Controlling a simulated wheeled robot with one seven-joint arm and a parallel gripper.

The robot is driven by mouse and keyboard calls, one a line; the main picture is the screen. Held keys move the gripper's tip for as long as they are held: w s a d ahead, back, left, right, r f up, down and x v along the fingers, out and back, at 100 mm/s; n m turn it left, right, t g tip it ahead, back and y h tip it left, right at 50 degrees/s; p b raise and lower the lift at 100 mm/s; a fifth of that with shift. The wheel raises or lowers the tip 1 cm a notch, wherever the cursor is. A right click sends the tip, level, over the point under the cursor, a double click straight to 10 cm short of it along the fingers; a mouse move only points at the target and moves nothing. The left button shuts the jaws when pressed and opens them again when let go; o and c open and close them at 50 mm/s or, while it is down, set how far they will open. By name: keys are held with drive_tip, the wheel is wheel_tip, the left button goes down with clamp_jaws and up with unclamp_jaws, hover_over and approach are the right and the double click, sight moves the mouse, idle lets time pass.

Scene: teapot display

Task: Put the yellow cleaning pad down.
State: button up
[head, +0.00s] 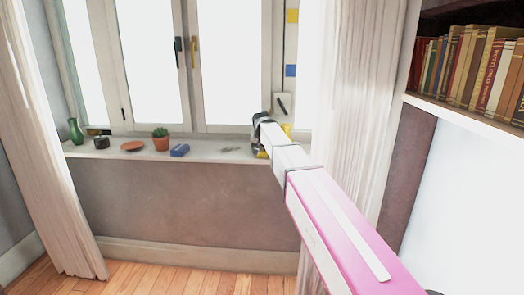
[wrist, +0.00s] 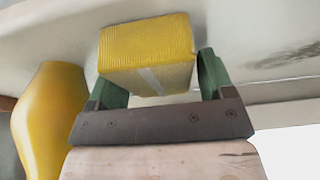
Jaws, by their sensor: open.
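The yellow cleaning pad (wrist: 147,43) is a ribbed yellow block with a pale grey stripe on its near side. In the wrist view it sits between the two green fingers of my gripper (wrist: 162,82), over the pale window sill (wrist: 45,28). The fingers are apart, with a narrow gap visible at the right finger; contact at the left finger is unclear. In the head view my gripper (head: 259,138) is at the right part of the sill (head: 215,153), and the pad is mostly hidden there by my arm.
A yellow rounded vase-like object (wrist: 50,115) stands close beside my gripper. A curtain (head: 355,100) hangs right of my gripper.

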drive_tip(key=shift+s+d+f, duration=0.1)
drive_tip(key=shift+d+f, duration=0.05)
drive_tip(key=shift+d, duration=0.2)
drive_tip(key=shift+d+r, duration=0.1)
drive_tip(key=shift+r, duration=0.15)
drive_tip(key=v, duration=1.2)
drive_tip(key=shift+a, duration=0.35)
